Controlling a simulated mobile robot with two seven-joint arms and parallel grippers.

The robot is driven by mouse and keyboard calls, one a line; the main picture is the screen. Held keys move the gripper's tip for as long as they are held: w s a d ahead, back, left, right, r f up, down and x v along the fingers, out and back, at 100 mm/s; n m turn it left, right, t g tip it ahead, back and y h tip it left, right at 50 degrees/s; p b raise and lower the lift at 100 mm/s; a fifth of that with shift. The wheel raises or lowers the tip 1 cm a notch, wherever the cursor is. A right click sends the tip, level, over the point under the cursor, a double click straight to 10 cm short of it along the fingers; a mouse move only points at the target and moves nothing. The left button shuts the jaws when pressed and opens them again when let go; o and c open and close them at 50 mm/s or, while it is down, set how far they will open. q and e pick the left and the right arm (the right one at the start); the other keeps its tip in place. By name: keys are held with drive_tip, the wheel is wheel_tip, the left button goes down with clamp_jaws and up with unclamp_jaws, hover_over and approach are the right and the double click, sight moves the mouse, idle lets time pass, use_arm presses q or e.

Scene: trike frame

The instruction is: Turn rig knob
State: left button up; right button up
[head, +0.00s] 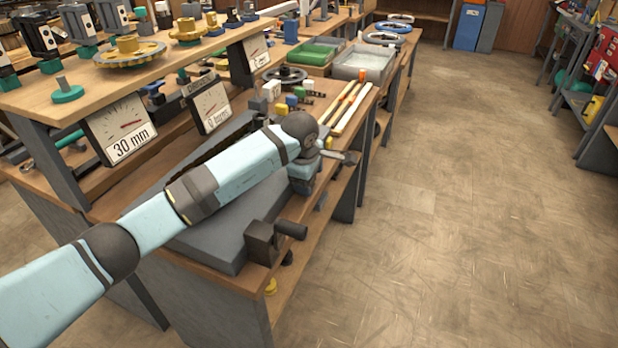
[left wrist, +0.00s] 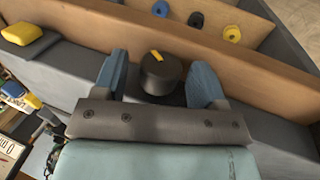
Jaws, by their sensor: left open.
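A dark round knob (left wrist: 160,73) with a yellow mark on its top shows in the left wrist view, beside the wooden edge of the bench. My left gripper (left wrist: 165,82) is open, with one blue finger on each side of the knob. Gaps show between the fingers and the knob, so it is not gripped. In the head view my left gripper (head: 303,185) is at the right edge of the bench, pointing down, and I cannot make out the knob there. My right gripper is in neither view.
A dark block with a cylindrical handle (head: 290,230) sits at the near corner of the grey rig plate (head: 212,245). Dial signs (head: 120,130) hang under the upper shelf (head: 60,100). A green tray (head: 312,54) stands farther back. The floor (head: 470,200) at right is clear.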

use_arm(q)
drive_tip(key=c, duration=0.9)
drive_tip(key=shift+w+r+g+p, duration=0.1)
drive_tip(key=shift+r+g+p, duration=0.15)
drive_tip(key=shift+g+p, duration=0.2)
drive_tip(key=shift+g+y, duration=0.25)
drive_tip(key=shift+y, duration=0.05)
drive_tip(key=shift+f+g+p, duration=0.2)
drive_tip(key=shift+g+p, duration=0.1)
drive_tip(key=shift+g, duration=0.7)
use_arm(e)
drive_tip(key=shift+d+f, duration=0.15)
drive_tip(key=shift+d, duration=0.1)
